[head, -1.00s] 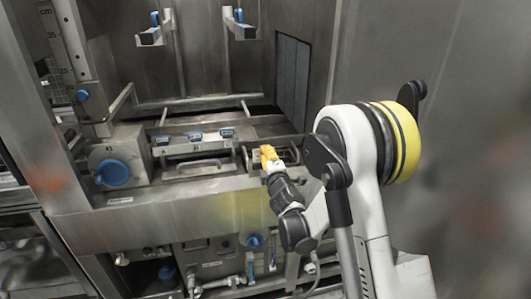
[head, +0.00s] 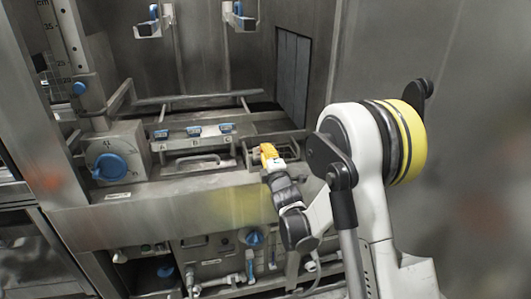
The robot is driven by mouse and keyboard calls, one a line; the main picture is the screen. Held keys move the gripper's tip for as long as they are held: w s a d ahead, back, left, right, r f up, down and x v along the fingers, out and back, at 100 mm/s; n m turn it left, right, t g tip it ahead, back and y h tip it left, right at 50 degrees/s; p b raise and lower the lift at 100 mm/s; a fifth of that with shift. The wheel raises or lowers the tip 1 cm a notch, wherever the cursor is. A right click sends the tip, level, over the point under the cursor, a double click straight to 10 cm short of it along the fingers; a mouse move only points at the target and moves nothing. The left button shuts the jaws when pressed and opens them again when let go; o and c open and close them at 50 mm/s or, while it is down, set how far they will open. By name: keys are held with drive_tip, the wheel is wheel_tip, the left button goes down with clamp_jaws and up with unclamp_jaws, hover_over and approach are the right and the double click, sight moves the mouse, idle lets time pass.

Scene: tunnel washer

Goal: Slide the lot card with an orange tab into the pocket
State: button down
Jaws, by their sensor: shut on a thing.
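My gripper (head: 270,160) is at the end of the arm, in the middle of the head view, over the right part of the steel ledge. It is shut on a small orange-yellow piece (head: 268,151), which looks like the orange tab of the lot card. The rest of the card is too small or hidden to make out. A shallow metal-framed recess (head: 291,143) lies right behind and beside the gripper. I cannot tell whether this is the pocket, or whether the card touches it.
A box with a blue knob (head: 110,167) stands on the ledge at left. A bar with several blue clips (head: 194,131) and a metal handle (head: 198,158) lie left of the gripper. Blue-tipped brackets (head: 239,20) hang above. Valves (head: 254,238) sit below the ledge.

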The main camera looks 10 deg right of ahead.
drive_tip(key=shift+f, duration=0.1)
drive_tip(key=shift+f+b, duration=0.35)
drive_tip(key=shift+b, duration=0.1)
drive_tip(key=shift+f+b, duration=0.45)
drive_tip(key=shift+b, duration=0.05)
idle(0.4)
drive_tip(key=c, duration=1.4)
unclamp_jaws()
drive_tip(key=shift+c, duration=0.2)
